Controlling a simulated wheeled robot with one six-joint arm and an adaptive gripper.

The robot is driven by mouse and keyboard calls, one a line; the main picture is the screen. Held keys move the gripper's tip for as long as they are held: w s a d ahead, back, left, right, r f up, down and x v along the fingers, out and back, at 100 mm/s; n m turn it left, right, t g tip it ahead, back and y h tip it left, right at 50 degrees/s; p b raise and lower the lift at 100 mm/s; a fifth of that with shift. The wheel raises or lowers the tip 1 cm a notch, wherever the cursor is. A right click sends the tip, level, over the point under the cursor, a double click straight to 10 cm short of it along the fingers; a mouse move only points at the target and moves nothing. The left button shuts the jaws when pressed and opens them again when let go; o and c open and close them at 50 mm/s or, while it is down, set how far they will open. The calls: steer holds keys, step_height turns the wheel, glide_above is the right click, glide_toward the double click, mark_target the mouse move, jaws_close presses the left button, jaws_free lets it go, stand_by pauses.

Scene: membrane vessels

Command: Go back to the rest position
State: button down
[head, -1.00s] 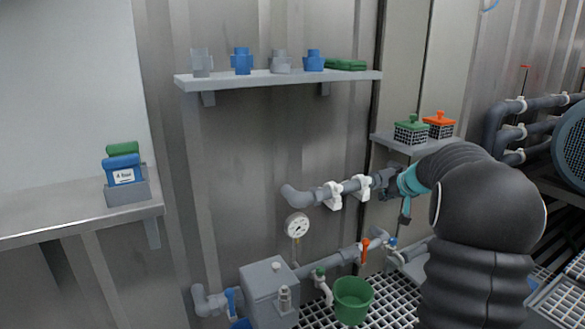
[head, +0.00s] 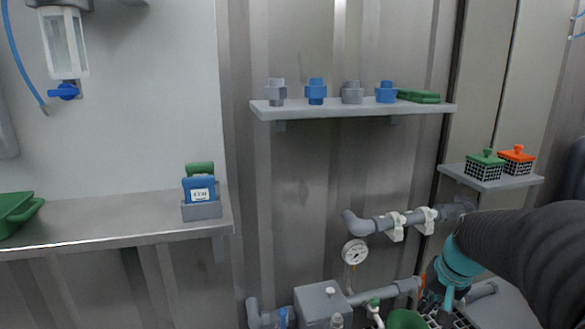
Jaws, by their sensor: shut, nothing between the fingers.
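My arm comes in at the lower right with a black ribbed sleeve and a teal band. My gripper (head: 431,287) points down and left, low in the picture in front of the lower grey pipe, near an orange valve handle (head: 420,288). It is shut and I see nothing held in it. Its fingertips are small and dark and partly lost against the grating. Whether it touches the pipe or handle I cannot tell.
A wall shelf (head: 350,110) carries grey and blue fittings. A small shelf (head: 490,181) holds green-lidded and orange-lidded baskets. A pressure gauge (head: 355,252), grey box (head: 318,304) and green bucket (head: 406,319) are low down. A steel counter (head: 110,226) is at left.

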steer(key=s+a+r+n+t+p, duration=0.1)
steer(key=s+a+r+n+p, duration=0.1)
steer(key=s+a+r, duration=0.4)
steer(key=s+a+r+n+t+h+p, duration=0.1)
steer(key=s+a+r+n+p, duration=0.2)
steer(key=s, duration=0.8)
steer(key=a+r+p, duration=0.2)
steer(key=a+r, duration=0.1)
steer(key=shift+s+a, duration=0.15)
steer(key=shift+s, duration=0.05)
